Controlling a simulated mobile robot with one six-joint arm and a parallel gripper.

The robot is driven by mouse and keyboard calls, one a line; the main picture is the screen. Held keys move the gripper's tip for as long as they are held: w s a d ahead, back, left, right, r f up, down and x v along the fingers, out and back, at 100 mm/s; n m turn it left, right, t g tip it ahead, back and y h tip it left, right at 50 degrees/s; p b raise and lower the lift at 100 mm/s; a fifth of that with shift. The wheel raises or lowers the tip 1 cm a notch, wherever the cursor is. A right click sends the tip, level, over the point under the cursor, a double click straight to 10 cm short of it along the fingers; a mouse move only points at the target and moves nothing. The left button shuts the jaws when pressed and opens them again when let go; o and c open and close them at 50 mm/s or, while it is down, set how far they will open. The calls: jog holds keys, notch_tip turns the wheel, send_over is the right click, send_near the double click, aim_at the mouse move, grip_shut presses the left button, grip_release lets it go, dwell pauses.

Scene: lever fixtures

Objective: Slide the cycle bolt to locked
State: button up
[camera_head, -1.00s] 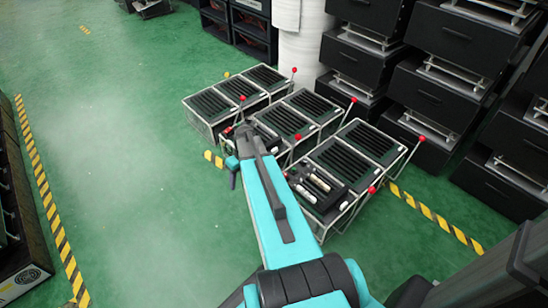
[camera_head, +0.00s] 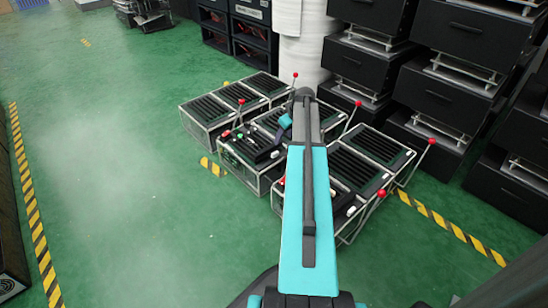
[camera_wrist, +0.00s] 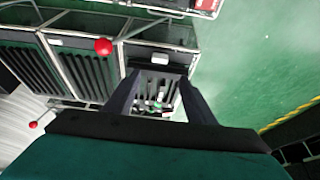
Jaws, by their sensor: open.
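The lever fixtures stand in a group of framed black boxes with ribbed tops; I cannot tell for sure which part is the cycle bolt. The middle fixture's control panel (camera_head: 250,146), with small red and green parts, shows left of my arm. Nothing is visibly held.
Red-knobbed levers rise around the fixtures; one red knob (camera_wrist: 103,46) is close left of my fingers. Black drawer stacks (camera_head: 440,95) and a white column (camera_head: 300,50) stand behind. Green floor (camera_head: 110,180) is clear at left.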

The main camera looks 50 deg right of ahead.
aim_at(275, 153)
jog(key=shift+f, duration=0.1)
dwell(0.3)
jog(key=b+x, duration=0.6)
jog(key=x, duration=0.7)
jog(key=shift+w+f, duration=0.1)
jog(key=shift+f, duration=0.15)
grip_shut()
